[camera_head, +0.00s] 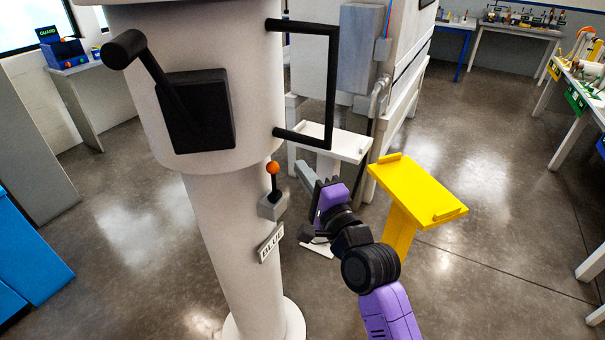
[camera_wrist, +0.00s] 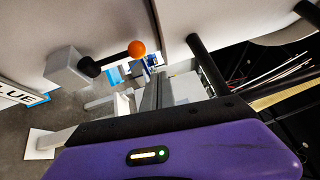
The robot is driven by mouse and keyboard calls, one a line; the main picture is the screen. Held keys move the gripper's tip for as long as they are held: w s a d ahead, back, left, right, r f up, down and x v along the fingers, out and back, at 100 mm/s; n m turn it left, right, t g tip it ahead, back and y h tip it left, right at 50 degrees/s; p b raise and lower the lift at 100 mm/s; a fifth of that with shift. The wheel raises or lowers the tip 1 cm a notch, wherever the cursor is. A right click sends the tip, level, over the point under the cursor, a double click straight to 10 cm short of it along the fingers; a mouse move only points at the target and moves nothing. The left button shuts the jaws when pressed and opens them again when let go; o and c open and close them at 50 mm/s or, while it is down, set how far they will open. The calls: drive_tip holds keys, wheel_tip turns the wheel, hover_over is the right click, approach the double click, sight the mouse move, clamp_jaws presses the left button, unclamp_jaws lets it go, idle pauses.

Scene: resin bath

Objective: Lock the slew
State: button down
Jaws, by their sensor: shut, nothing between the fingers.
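A small lever with an orange ball knob (camera_head: 273,168) rises upright from a grey block (camera_head: 272,206) on the white column (camera_head: 222,235), just below the wider upper drum (camera_head: 205,75). In the wrist view the orange knob (camera_wrist: 136,48) is at the upper middle, on its black stem beside the grey block (camera_wrist: 68,69). My gripper (camera_head: 306,176) is to the right of the lever, apart from it. Its fingers (camera_wrist: 152,92) are shut and empty in the wrist view. I cannot tell the depth gap to the knob exactly.
A large black crank lever (camera_head: 152,72) and a black bar handle (camera_head: 334,85) stick out from the drum. A plate reading BLUE (camera_head: 271,243) is below the block. A yellow stand (camera_head: 418,188) and a white stand (camera_head: 340,141) are at right. Open floor lies beyond.

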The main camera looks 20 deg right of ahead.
drive_tip(key=s+r+b, duration=0.1)
drive_tip(key=s, duration=0.9)
drive_tip(key=shift+d+r, duration=0.15)
drive_tip(key=shift+r, duration=0.1)
